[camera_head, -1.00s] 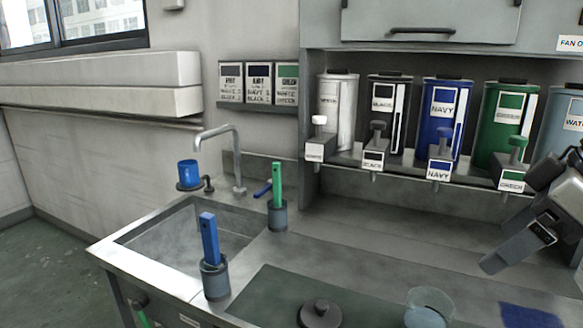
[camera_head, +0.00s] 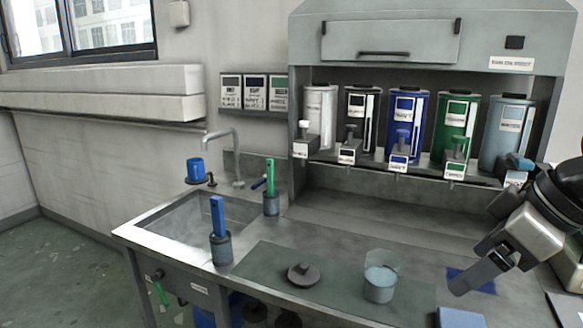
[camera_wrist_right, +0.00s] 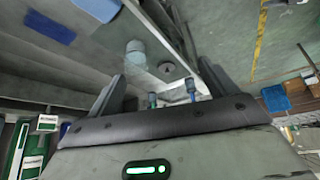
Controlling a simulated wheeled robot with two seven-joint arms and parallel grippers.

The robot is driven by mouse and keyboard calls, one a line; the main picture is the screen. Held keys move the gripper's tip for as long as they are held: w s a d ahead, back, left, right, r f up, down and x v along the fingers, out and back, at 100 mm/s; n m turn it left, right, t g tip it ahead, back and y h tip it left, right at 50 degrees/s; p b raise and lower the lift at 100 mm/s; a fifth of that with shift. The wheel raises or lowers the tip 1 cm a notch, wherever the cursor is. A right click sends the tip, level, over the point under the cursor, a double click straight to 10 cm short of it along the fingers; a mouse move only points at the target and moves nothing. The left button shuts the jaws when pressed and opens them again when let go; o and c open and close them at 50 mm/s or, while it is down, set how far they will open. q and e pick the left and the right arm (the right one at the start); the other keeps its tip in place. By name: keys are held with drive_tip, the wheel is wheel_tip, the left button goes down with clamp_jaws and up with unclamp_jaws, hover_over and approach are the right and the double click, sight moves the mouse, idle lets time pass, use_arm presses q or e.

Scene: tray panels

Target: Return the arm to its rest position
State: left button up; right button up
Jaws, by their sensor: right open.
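My right gripper (camera_head: 481,271) hangs in the air at the right of the head view, above the right part of the counter. Its fingers are apart and empty in the right wrist view (camera_wrist_right: 160,88). It touches nothing that I can see. My left gripper is in neither view. A clear beaker with pale contents (camera_head: 381,280) stands on the dark mat (camera_head: 262,268), left of the right gripper. A dark lid-like disc with a knob (camera_head: 303,274) lies on the mat. A blue cloth (camera_head: 470,280) lies on the counter partly behind the right gripper.
Several labelled dispensers, including the navy one (camera_head: 404,124), stand on a shelf behind the counter. A sink (camera_head: 190,222) and tap (camera_head: 236,160) are at the left. A blue-handled tool (camera_head: 218,216) and a green-handled tool (camera_head: 270,174) stand in holders. A blue block (camera_head: 460,318) is at the front.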

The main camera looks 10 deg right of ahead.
drive_tip(key=a+f+m, duration=0.1)
drive_tip(key=a+f, duration=0.2)
drive_tip(key=f, duration=0.7)
drive_tip(key=a+f, duration=0.4)
drive_tip(key=f, duration=0.5)
drive_tip(key=s+a+f+m+g+h, duration=0.1)
drive_tip(key=s+a+f+m+h, duration=0.2)
drive_tip(key=s+f, duration=0.95)
use_arm(q)
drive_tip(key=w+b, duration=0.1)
drive_tip(key=b, duration=0.2)
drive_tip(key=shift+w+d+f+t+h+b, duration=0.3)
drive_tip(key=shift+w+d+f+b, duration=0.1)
use_arm(e)
drive_tip(key=w+a+f+m+t+y, duration=0.1)
drive_tip(key=w+a+f+t+y, duration=0.2)
drive_tip(key=w+a+f+t, duration=0.2)
drive_tip(key=shift+w+f+t, duration=0.25)
drive_tip(key=shift+f+t, duration=0.15)
drive_tip(key=shift+t, duration=0.7)
